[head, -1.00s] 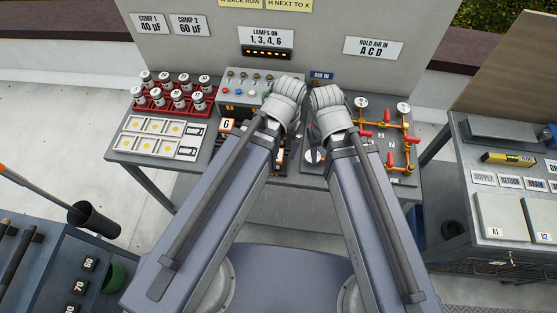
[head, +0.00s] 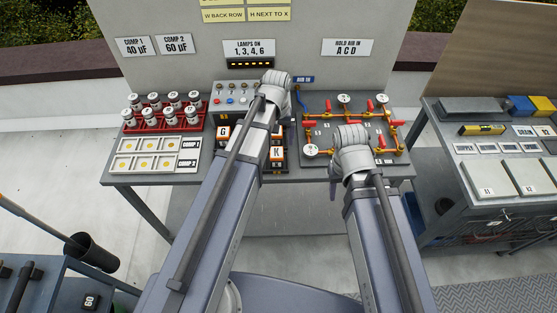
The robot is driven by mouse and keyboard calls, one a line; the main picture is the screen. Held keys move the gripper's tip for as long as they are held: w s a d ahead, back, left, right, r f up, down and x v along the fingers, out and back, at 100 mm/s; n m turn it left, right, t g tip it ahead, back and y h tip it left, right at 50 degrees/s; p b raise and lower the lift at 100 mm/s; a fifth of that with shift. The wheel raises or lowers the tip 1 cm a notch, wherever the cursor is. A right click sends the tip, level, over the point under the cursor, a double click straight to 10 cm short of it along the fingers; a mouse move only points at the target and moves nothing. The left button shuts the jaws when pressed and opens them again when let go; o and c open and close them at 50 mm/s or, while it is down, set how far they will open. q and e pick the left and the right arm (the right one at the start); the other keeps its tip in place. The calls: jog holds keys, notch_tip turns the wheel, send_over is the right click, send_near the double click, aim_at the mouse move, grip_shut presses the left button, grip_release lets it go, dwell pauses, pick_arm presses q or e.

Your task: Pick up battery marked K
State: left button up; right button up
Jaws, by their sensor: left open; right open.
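The battery marked K (head: 277,153) is a block with an orange front and a white label, in the middle of the bench. It stands in a dark holder, and my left forearm hides part of its left side. My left gripper (head: 287,108) is open above and behind the K battery, pointing down, apart from it. My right gripper (head: 334,185) is open in front of the gauge panel, to the right of the K battery. The wrists largely hide both sets of fingers.
A battery marked G (head: 223,132) stands left of K. A red rack of white capacitors (head: 165,118) and a tray marked COMP (head: 150,154) are at left. A lamp box (head: 233,97) stands behind. Red-handled valves and gauges (head: 344,99) fill the right side.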

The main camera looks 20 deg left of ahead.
aim_at(276, 152)
pick_arm(q)
jog(key=shift+s+a+f+b, duration=0.1)
jog(key=shift+f+b, duration=3.45)
jog(key=shift+f, duration=0.25)
jog(key=shift+r, duration=0.1)
jog(key=shift+c, duration=0.2)
grip_shut()
